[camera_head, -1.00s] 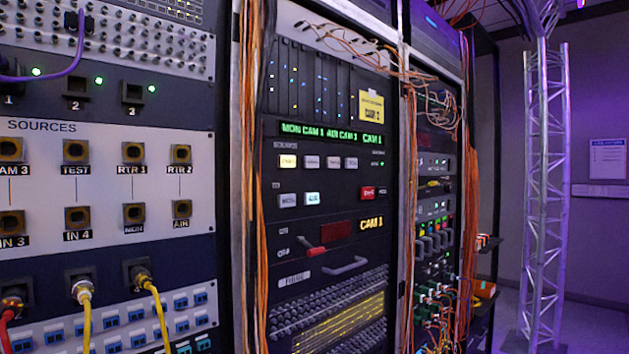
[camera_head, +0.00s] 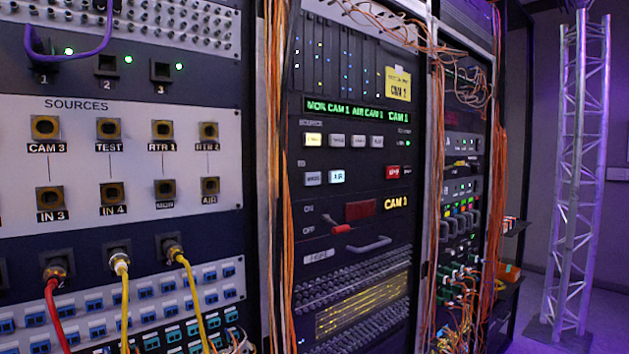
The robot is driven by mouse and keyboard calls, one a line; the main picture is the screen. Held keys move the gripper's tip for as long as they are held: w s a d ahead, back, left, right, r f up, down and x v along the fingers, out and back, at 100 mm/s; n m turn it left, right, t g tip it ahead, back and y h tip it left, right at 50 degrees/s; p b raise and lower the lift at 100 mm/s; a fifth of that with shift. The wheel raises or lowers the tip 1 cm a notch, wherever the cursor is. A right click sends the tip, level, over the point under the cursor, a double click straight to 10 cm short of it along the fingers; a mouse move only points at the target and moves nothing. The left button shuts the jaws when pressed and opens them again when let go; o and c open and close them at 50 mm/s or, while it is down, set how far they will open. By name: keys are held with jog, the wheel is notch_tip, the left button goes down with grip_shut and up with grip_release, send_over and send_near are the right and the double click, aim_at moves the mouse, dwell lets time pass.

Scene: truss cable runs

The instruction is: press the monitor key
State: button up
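The switcher panel (camera_head: 360,155) is the black panel in the middle rack. Under its green text display (camera_head: 345,109) is a row of source keys, the leftmost key (camera_head: 314,139) lit yellowish. Below is a pair of keys: a grey one on the left (camera_head: 313,178), its small label blurred, probably the monitor key, and a bright white-blue one marked AIR (camera_head: 337,176). A red key (camera_head: 392,172) is to their right. A red-handled lever (camera_head: 341,229) sits lower, by OFF. My gripper is not in view, and nothing covers the keys.
A SOURCES patch panel (camera_head: 75,175) fills the left, with red, yellow and purple cables plugged in around it. Orange cables (camera_head: 277,180) hang down the rack post beside the switcher panel. A truss tower (camera_head: 580,180) stands at the right.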

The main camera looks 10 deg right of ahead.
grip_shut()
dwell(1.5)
